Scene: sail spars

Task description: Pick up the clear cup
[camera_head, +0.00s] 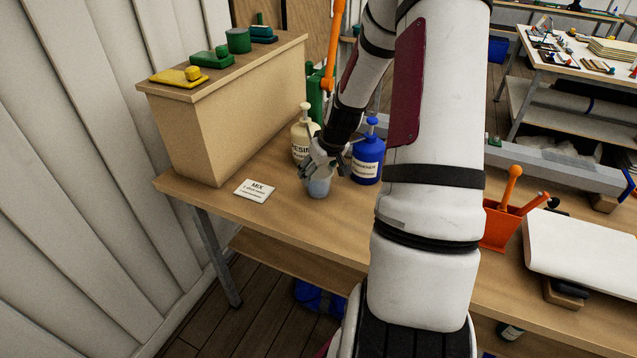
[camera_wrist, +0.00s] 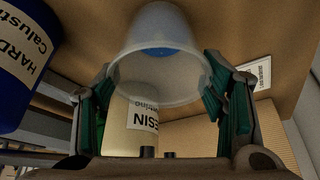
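The clear cup (camera_head: 319,184) stands near the front edge of the wooden bench, beside a white card marked "MIX". My gripper (camera_head: 322,164) is at the cup, reaching down from above and behind it. In the wrist view the translucent cup (camera_wrist: 160,68) fills the space between the two green-padded fingers of my gripper (camera_wrist: 160,92), with its open rim facing the camera. The fingertips lie right against both sides of the rim. I cannot tell whether they press on it.
A cream "RESIN" pump bottle (camera_head: 302,136) and a blue "HARDENER" pump bottle (camera_head: 367,158) stand close behind and beside the cup. The "MIX" card (camera_head: 254,190) lies to the left. A tan box (camera_head: 225,118) stands further left. An orange tool holder (camera_head: 499,226) is at right.

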